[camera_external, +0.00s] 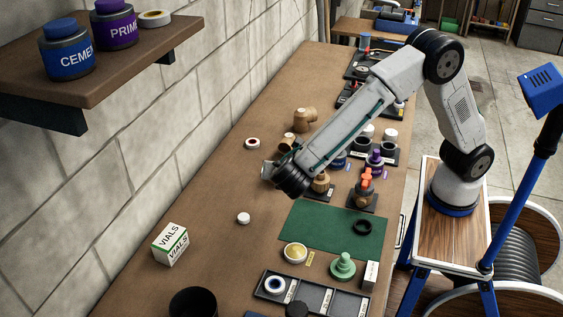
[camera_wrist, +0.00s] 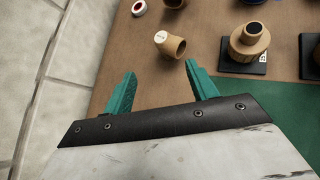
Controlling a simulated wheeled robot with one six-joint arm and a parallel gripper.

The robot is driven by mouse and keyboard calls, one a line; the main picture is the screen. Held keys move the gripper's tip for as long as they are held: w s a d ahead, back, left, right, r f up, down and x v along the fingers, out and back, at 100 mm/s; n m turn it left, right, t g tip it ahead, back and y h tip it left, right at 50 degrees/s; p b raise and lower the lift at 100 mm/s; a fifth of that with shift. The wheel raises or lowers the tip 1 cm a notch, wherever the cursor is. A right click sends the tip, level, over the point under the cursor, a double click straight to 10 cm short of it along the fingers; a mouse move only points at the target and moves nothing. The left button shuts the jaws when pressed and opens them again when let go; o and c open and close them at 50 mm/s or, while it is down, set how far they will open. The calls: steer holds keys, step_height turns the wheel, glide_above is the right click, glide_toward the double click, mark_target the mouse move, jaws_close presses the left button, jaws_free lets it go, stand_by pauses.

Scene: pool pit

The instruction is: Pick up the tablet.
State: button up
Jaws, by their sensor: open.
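A small white round piece (camera_external: 243,218), which looks like the tablet, lies flat on the brown bench in the external view. The white piece does not show in the wrist view.
A tan elbow fitting (camera_wrist: 170,42) lies just beyond the fingers. A brown fitting (camera_wrist: 248,42) stands on a dark base to the right. The vials box (camera_external: 170,244) and a black cup (camera_external: 193,303) stand near the front. The block wall (camera_external: 110,190) runs along the left.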

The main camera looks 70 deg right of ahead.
mark_target(244, 217)
steer(key=a+f+n+t, duration=0.1)
steer(key=a+f+n, duration=0.1)
steer(key=a+f, duration=0.1)
steer(key=w+a+f+n+t, duration=0.1)
steer(key=a+f+n, duration=0.1)
steer(key=a, duration=0.4)
steer(key=a+f+n+t, duration=0.2)
steer(key=a+f, duration=0.3)
steer(key=shift+w+a, duration=0.2)
steer(key=shift+w, duration=0.05)
steer(key=shift+w+f+n, duration=0.15)
steer(key=shift+f+n, duration=0.05)
steer(key=shift+n, duration=0.1)
steer(key=x, duration=0.7)
steer(key=shift+w+r, duration=0.15)
steer(key=shift+w, duration=0.05)
steer(key=shift+d, duration=0.1)
steer(key=c, duration=1.1)
